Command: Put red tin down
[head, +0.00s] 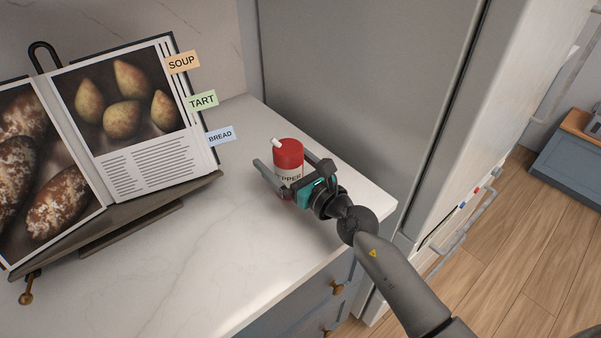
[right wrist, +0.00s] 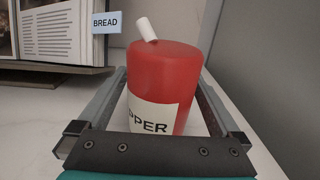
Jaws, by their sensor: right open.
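The red tin (head: 288,155) stands upright on the white marble counter (head: 190,265), near its right end. It has a cream label with "PEPPER" partly showing and a small white piece on its lid. My right gripper (head: 293,165) is around the tin, low on its body, with its fingers open. In the right wrist view the tin (right wrist: 165,85) is between the two fingers, and the fingers look apart from its sides. The gripper hides part of the tin's lower body. My left gripper is not in view.
An open cookbook (head: 135,165) with tabs rests on a stand (head: 150,215) to the left of the tin. A tall grey fridge side (head: 365,90) rises behind and to the right. The counter's front edge lies close to my right wrist. The front counter is clear.

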